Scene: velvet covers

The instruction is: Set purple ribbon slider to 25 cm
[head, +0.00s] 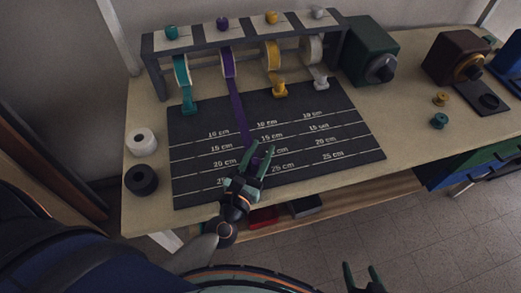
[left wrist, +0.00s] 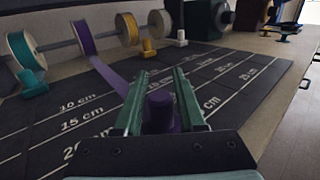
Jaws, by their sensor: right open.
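The purple slider (head: 254,162) is at the end of the purple ribbon (head: 238,103), which runs from its spool down the dark measuring board (head: 350,152). The slider lies around the 20 cm and 25 cm rows; its exact mark is covered by my gripper. My left gripper (head: 264,148) has its green fingers on either side of it. In the left wrist view, the slider's purple knob (left wrist: 159,108) sits snugly between the fingers. My right gripper (head: 361,278) is open and empty at the bottom edge, away from the table.
Teal (head: 189,107), yellow (head: 280,90) and white (head: 320,83) sliders sit near their spools at the board's back. White (head: 142,141) and black (head: 141,179) rolls stand left of the board. A green box machine (head: 368,50) and small spools are to the right.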

